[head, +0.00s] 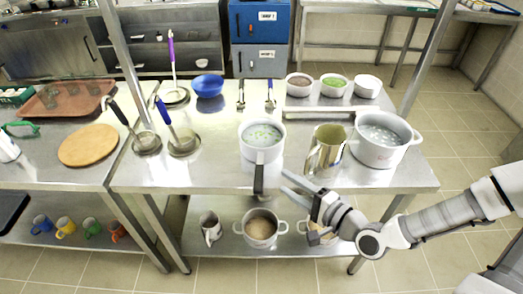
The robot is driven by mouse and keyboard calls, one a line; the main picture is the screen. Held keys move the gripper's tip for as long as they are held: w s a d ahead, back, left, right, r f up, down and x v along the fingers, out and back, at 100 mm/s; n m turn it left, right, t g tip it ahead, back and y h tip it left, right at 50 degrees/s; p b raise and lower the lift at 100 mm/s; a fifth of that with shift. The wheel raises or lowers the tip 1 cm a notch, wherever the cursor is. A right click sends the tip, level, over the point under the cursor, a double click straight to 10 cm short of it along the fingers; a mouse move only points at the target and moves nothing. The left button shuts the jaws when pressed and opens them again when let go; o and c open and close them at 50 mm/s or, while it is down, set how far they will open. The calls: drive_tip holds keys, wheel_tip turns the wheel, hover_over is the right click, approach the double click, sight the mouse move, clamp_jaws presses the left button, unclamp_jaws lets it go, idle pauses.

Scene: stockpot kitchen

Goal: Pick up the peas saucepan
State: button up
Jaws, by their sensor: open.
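The peas saucepan (281,146) is a white pan with green peas in pale liquid. It stands upright on the steel table (210,176), and its dark handle (259,180) points toward the table's front edge. My gripper (286,182) is open and empty, just right of the handle. Its two fingers point left toward the handle, with a small gap showing between them and it. I cannot tell the height difference between fingers and handle.
A metal jug (326,150) and a large two-handled pot (381,153) stand right of the saucepan. Ladles and strainers (184,146) lie to the left. Bowls (334,86) stand at the back. Pots (261,238) sit on the lower shelf.

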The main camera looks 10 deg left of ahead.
sight(259, 165)
drive_tip(key=x, duration=0.8)
drive_tip(key=shift+w+a+f, duration=0.1)
drive_tip(key=shift+w+a, duration=0.05)
drive_tip(key=shift+a, duration=0.2)
drive_tip(key=shift+f+b+x, duration=0.15)
drive_tip(key=shift+f+x, duration=0.05)
drive_tip(key=shift+x, duration=1.1)
drive_tip(key=shift+f+b+x, duration=0.15)
drive_tip(key=shift+x, duration=1.2)
drive_tip(key=shift+d, duration=0.1)
clamp_jaws()
drive_tip(key=shift+w+r, duration=0.1)
drive_tip(key=shift+r, duration=0.05)
